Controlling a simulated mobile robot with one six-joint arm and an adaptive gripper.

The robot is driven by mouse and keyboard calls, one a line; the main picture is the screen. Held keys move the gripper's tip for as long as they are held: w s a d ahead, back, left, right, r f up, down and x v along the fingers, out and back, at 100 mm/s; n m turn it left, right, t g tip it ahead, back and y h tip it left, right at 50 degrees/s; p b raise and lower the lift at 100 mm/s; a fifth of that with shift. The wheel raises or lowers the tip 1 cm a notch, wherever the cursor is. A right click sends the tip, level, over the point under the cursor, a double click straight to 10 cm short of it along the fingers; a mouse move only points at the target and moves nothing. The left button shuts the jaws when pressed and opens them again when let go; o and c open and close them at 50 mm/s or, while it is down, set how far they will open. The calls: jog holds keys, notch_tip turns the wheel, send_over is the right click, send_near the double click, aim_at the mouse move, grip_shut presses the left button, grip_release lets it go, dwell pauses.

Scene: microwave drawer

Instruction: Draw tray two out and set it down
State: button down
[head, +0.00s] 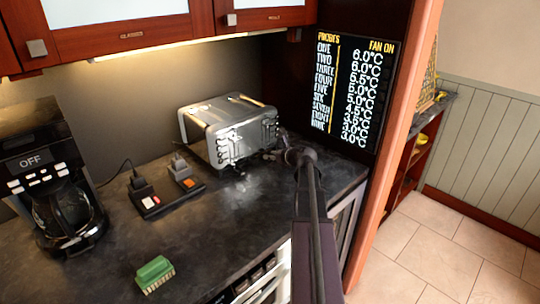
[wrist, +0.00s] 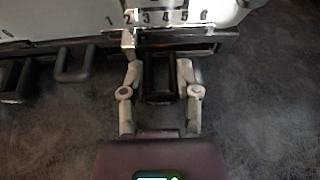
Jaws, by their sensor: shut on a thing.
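The silver toaster (head: 228,125) stands on the dark counter at the back; its front faces my arm. In the wrist view its lower front (wrist: 215,17) carries the numbers 1 to 6 above a dark slot edge. My gripper (wrist: 159,70) is at that edge, its two fingers closed on either side of a black loop handle (wrist: 160,97). A second black loop handle (wrist: 75,62) sticks out to the left, apart from my fingers. The tray body behind the held handle is hidden, and I cannot tell its number. In the head view, my arm hides most of the grip.
A coffee maker (head: 52,180) stands at the left. Black socket blocks with plugs (head: 152,197) lie left of the toaster. A green brush (head: 154,273) lies near the front edge. The counter (head: 210,235) between is clear. A display panel (head: 348,90) borders the right.

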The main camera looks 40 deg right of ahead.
aim_at(328, 194)
jog(key=shift+s+d+r, duration=0.1)
jog(key=shift+s+d, duration=0.15)
jog(key=shift+s, duration=2.75)
jog(key=shift+s+d, duration=0.2)
jog(key=shift+s, duration=2.8)
jog(key=shift+s+d+r, duration=0.1)
jog(key=shift+s+d, duration=0.15)
jog(key=shift+s, duration=2.75)
jog(key=shift+f, duration=0.15)
jog(key=shift+f, duration=0.25)
jog(key=shift+s, duration=0.15)
jog(key=shift+s+d, duration=0.2)
jog(key=shift+s, duration=2.1)
jog(key=shift+s+d, duration=0.15)
jog(key=shift+s, duration=2.1)
jog(key=shift+c, duration=1.3)
grip_release()
